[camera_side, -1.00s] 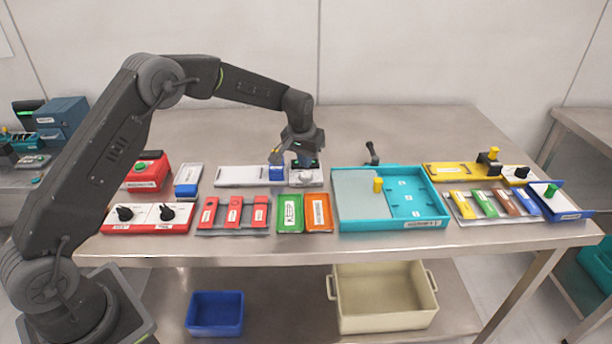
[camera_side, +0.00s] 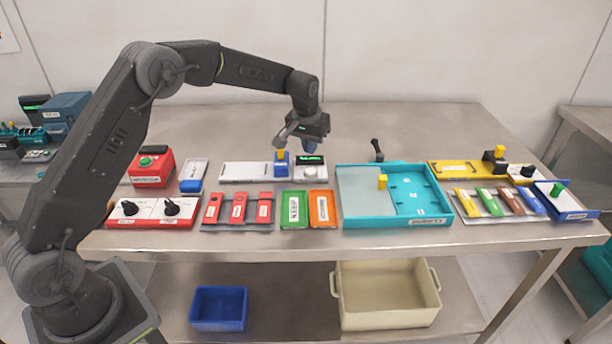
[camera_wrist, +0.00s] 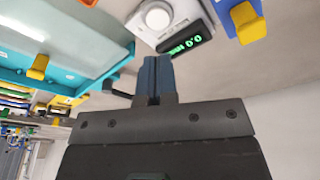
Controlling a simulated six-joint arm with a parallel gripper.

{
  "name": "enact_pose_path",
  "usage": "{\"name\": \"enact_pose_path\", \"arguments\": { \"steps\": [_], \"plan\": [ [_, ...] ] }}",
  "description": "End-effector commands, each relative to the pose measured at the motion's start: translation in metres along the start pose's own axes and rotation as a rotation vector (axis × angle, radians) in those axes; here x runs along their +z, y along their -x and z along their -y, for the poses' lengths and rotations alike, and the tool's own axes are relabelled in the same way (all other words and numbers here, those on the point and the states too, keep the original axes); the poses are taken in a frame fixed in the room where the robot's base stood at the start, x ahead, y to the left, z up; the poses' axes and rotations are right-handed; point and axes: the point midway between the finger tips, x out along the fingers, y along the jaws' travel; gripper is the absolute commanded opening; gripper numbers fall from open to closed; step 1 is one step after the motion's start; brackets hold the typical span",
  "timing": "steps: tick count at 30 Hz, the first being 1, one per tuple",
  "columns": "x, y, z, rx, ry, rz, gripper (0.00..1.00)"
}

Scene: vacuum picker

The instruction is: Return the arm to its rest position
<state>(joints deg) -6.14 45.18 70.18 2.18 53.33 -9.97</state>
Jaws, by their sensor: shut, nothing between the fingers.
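My gripper (camera_side: 309,147) hangs from the raised arm above the back middle of the steel table, clear of everything under it. In the wrist view its two blue-grey fingers (camera_wrist: 155,75) are together with nothing between them. Below it in the side view stands a small device with a green display (camera_side: 310,160) and a pale round knob. The wrist view shows this display (camera_wrist: 185,44) reading 0.0 and the white knob (camera_wrist: 154,17). Next to it is a blue block with a yellow top (camera_side: 281,162).
A teal tray (camera_side: 410,222) with a yellow peg stands right of centre. Green (camera_side: 294,210) and orange (camera_side: 321,209) trays and a rack of red pieces (camera_side: 238,208) lie in front. A red button box (camera_side: 151,168) is at left. The air above the table is free.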

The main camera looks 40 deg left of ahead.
Motion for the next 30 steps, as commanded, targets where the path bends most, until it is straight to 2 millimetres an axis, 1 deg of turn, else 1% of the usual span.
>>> {"name": "enact_pose_path", "arguments": {
  "steps": [2,4,5,8,9,11,12,14,15,17,18,20,21,23,24,26,27,30],
  "plan": [
    [0.002,0.012,-0.001,0.003,-0.005,-0.009,0.0],
    [0.009,0.03,-0.002,0.006,-0.013,-0.02,0.0],
    [0.012,0.041,-0.002,0.009,-0.018,-0.028,0.0],
    [0.033,0.082,-0.004,0.017,-0.041,-0.054,0.0],
    [0.043,0.099,-0.004,0.021,-0.05,-0.065,0.0],
    [0.06,0.122,-0.003,0.026,-0.064,-0.08,0.0],
    [0.072,0.137,-0.003,0.029,-0.074,-0.092,0.0],
    [0.092,0.157,-0.001,0.034,-0.089,-0.108,0.0],
    [0.106,0.169,0.0,0.038,-0.098,-0.119,0.0],
    [0.128,0.185,0.001,0.043,-0.113,-0.136,0.0],
    [0.142,0.195,0.003,0.046,-0.123,-0.147,0.0],
    [0.165,0.208,0.006,0.052,-0.137,-0.164,0.0],
    [0.181,0.215,0.007,0.055,-0.146,-0.176,0.0],
    [0.205,0.224,0.011,0.06,-0.16,-0.193,0.0],
    [0.221,0.228,0.013,0.063,-0.171,-0.204,0.0],
    [0.245,0.232,0.016,0.069,-0.185,-0.221,0.0],
    [0.261,0.234,0.018,0.072,-0.193,-0.231,0.0],
    [0.295,0.234,0.024,0.079,-0.214,-0.256,0.0]
  ]
}}
